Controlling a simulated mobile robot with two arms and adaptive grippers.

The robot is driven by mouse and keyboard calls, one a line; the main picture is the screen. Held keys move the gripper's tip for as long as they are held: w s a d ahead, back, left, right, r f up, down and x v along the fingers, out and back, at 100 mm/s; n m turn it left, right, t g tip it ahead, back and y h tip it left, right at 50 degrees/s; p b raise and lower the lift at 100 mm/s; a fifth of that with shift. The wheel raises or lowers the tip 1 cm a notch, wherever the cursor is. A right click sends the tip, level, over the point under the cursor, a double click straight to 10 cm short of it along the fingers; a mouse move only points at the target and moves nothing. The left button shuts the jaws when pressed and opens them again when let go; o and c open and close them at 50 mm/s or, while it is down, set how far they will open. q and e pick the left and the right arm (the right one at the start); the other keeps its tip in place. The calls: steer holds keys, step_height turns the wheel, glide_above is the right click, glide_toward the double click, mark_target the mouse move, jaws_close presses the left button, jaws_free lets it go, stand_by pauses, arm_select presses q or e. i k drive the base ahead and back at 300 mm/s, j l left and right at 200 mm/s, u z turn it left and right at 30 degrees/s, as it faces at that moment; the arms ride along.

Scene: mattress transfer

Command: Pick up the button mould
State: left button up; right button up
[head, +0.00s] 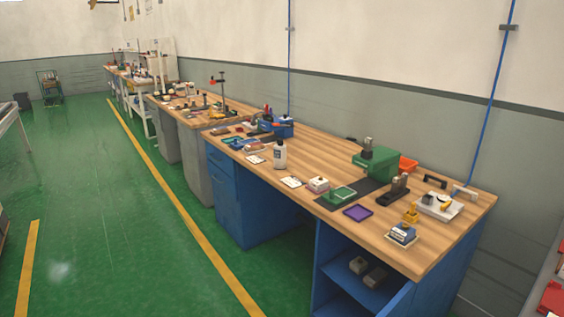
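I cannot tell for certain which object is the button mould; the items on the wooden workbench (318,151) are small at this distance. Candidates near the bench's right end are a small boxy block on a pale base (402,233), a yellow piece (411,215) and a grey plate with parts on it (438,206). A small pale box (318,185) sits farther left near the front edge. Neither of my grippers shows in the head view.
A green machine (376,163), a black stapler-like tool (394,190), a purple tray (358,212), a green tray (339,194) and a white bottle (280,155) stand on the bench. Blue cabinets support it. The green floor (110,220) at left is open.

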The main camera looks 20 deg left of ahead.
mark_target(280, 153)
steer(key=i+j, duration=0.15)
steer(key=j, duration=0.2)
steer(key=i+j, duration=0.2)
steer(key=j, duration=0.15)
steer(key=i+j+z, duration=0.1)
steer(key=j, duration=0.25)
steer(key=i+j, duration=0.2)
steer(key=j, duration=0.15)
steer(key=i+j+z, duration=0.1)
steer(key=j, duration=0.25)
steer(key=i+j, duration=0.2)
steer(key=j, duration=0.15)
